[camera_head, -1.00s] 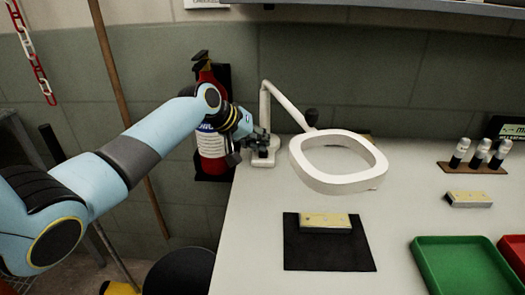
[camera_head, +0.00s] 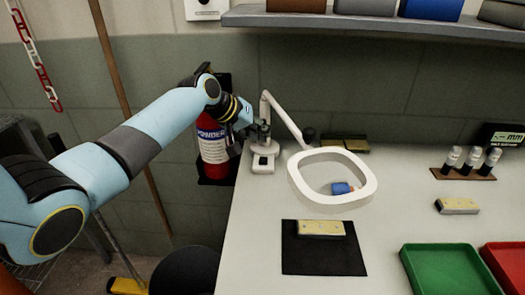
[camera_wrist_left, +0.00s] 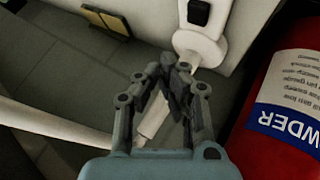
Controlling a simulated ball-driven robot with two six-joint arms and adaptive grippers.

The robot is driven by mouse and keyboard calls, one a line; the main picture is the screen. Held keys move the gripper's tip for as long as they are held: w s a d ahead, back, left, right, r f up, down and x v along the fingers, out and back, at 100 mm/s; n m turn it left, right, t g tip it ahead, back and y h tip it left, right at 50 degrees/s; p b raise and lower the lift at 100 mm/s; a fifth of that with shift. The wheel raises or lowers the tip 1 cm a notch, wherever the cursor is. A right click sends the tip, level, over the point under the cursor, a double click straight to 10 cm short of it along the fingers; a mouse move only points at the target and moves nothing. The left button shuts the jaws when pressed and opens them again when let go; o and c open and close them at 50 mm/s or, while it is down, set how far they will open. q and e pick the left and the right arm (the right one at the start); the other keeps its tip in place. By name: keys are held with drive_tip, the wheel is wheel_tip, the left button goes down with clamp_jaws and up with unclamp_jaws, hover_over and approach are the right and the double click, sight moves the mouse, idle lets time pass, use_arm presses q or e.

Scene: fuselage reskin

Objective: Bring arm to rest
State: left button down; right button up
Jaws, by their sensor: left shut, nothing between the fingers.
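My left arm comes in from the left in the head view. Its gripper (camera_head: 262,130) is near the base of the white magnifier lamp (camera_head: 263,162) at the table's back left corner. In the left wrist view my left gripper (camera_wrist_left: 172,62) is shut with nothing between its fingertips. The lamp's white base (camera_wrist_left: 205,35) shows just beyond the fingertips; I cannot tell whether they touch. My right gripper is not in view.
A red fire extinguisher (camera_head: 212,148) hangs on the wall beside my left wrist. The lamp's ring (camera_head: 365,190) overhangs the white table. A black mat (camera_head: 300,258) bears a yellowish block (camera_head: 321,229). A green tray (camera_head: 450,270) and a red tray (camera_head: 508,262) stand at right.

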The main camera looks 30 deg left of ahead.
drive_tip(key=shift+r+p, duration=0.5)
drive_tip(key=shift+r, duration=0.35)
